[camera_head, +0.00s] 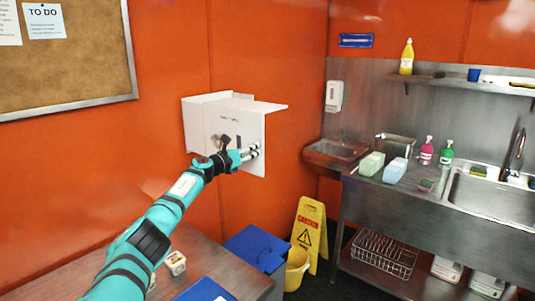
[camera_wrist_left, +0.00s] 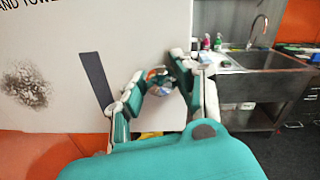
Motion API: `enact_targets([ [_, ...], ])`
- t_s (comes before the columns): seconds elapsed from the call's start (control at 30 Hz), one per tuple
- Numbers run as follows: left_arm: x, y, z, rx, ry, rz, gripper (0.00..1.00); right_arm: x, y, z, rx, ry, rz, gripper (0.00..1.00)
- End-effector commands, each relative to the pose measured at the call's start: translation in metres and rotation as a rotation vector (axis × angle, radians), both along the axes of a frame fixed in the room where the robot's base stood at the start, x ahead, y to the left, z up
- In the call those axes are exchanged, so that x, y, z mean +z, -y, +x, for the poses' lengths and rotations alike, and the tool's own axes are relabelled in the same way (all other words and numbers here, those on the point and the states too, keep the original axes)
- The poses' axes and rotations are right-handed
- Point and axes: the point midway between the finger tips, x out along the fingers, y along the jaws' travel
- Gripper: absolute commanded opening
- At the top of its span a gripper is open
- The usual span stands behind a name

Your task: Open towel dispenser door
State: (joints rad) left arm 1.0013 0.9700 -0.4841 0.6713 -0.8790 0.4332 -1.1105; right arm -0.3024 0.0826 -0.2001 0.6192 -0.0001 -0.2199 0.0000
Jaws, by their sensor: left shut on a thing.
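The white towel dispenser (camera_head: 196,122) is fixed to the orange wall. Its lettered front panel (camera_head: 252,128) fills the left of the left wrist view (camera_wrist_left: 70,40). A white top lip sticks out to the right of the panel, with orange wall below it. My left gripper (camera_head: 253,151) is at the lower right of the panel. In the left wrist view its fingers (camera_wrist_left: 160,85) are closed around a small shiny round part near the panel's right edge, seemingly the knob. My right gripper is out of view.
A brown table (camera_head: 230,272) stands below, with a small box (camera_head: 175,263) on it. A blue bin (camera_head: 255,247), a yellow bucket (camera_head: 297,268) and a yellow caution sign (camera_head: 309,232) are on the floor. A steel sink counter (camera_head: 440,222) stands at right.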

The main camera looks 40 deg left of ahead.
Motion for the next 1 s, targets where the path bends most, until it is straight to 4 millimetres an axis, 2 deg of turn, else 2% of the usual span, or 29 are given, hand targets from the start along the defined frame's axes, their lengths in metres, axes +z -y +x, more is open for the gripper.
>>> enact_targets([
  [0.03,-0.002,-0.006,-0.011,-0.022,0.004,0.002,0.00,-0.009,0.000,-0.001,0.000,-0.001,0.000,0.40],
  [0.1,-0.001,-0.009,-0.022,-0.058,0.005,0.000,0.00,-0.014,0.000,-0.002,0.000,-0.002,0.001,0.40],
  [0.33,0.001,-0.016,-0.047,-0.141,0.006,-0.001,0.00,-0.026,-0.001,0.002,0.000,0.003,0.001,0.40],
  [0.57,0.003,-0.018,-0.055,-0.174,0.007,-0.001,0.00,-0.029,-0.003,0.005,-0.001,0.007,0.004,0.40],
  [0.93,0.003,-0.018,-0.056,-0.175,0.006,-0.002,0.00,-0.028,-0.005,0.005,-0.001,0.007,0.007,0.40],
  [0.97,0.003,-0.018,-0.056,-0.175,0.006,-0.002,0.33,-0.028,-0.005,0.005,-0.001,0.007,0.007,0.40],
  [1.0,0.003,-0.018,-0.056,-0.175,0.006,-0.002,0.38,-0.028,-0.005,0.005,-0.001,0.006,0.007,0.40],
])
